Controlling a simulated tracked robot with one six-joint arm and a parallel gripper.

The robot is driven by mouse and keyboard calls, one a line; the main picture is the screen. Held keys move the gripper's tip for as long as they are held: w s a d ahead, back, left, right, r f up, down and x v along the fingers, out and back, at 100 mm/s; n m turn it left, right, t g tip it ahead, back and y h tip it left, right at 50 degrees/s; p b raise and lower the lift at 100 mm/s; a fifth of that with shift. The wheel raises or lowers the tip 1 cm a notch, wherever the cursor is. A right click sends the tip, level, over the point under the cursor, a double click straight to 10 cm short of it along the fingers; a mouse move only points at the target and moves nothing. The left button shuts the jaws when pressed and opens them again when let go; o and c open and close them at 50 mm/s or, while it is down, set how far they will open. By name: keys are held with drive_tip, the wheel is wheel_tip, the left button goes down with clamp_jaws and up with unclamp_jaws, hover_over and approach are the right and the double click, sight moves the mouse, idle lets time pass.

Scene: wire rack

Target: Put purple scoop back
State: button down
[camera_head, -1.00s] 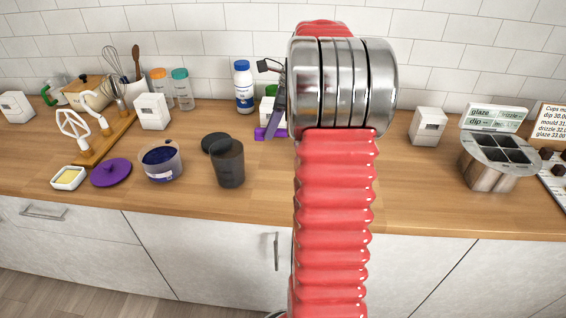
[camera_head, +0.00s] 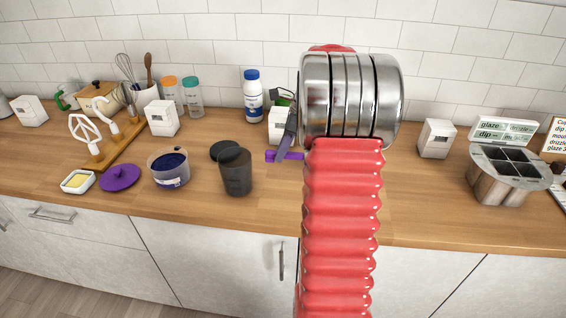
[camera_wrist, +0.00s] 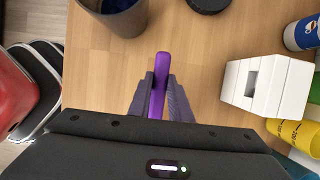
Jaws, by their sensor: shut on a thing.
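The purple scoop (camera_head: 287,156) is in my gripper (camera_head: 284,143), near the middle of the counter in the head view. In the wrist view the scoop's purple handle (camera_wrist: 160,83) stands between the two dark fingers of my gripper (camera_wrist: 160,100), which are shut on it. The scoop's far part is hidden. A clear tub of dark purple-blue contents (camera_head: 168,168) stands open to the left. Its likely purple lid (camera_head: 119,177) lies on the counter left of it.
A dark shaker cup (camera_head: 235,172) stands between tub and gripper, with a black lid (camera_head: 224,150) behind. A white box (camera_wrist: 266,86) stands close right of my gripper in the wrist view. A blue-labelled bottle (camera_head: 253,97) is behind. Counter near the front edge is clear.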

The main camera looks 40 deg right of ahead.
sight(295, 154)
drive_tip(key=shift+f, duration=2.5)
drive_tip(key=c, duration=1.6)
unclamp_jaws()
drive_tip(key=shift+c, duration=0.2)
drive_tip(key=v, duration=1.2)
